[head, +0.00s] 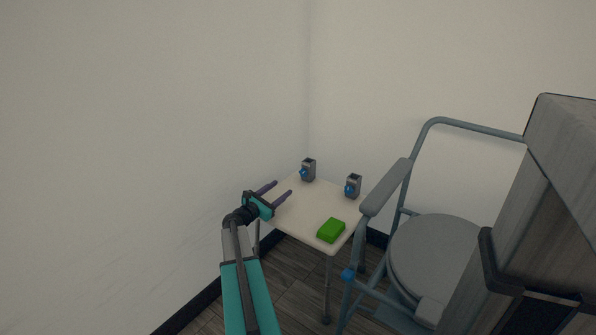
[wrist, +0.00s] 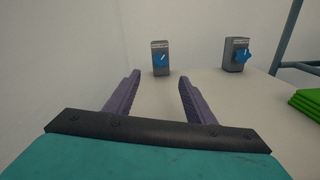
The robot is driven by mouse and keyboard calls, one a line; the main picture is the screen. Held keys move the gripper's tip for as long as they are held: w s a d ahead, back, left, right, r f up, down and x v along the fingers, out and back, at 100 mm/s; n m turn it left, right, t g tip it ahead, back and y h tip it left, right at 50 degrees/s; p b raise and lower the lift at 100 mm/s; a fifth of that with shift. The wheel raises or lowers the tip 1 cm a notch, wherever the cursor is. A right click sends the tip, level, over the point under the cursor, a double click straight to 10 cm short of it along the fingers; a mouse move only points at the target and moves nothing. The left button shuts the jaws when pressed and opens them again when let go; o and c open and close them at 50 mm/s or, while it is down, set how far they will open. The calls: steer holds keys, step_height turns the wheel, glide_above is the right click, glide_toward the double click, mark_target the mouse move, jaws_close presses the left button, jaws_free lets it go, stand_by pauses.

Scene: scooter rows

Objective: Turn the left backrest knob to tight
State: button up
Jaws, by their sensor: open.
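Two grey blocks with blue knobs stand upright on a small pale table (head: 291,212). The left block (head: 309,165) has a blue knob (head: 303,173) on its front, and this knob also shows in the wrist view (wrist: 160,59) with a white mark on it. The right block (head: 354,182) has a star-shaped blue knob (head: 348,191), also seen in the wrist view (wrist: 243,56). My gripper (head: 283,189) is open and empty over the table's left side. Its purple fingers (wrist: 158,80) point toward the left block, apart from it. The fingers hide neither knob.
Walls stand close behind and to the left. The table's middle is clear.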

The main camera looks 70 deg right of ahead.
mark_target(303, 174)
steer(key=shift+a+r+n+p, duration=0.1)
steer(key=shift+r+n+p, duration=0.05)
steer(key=shift+n+p, duration=0.45)
steer(key=shift+f, duration=0.2)
steer(key=b+x, duration=0.3)
steer(key=x, duration=1.1)
steer(key=shift+a, duration=0.1)
steer(key=c, duration=1.1)
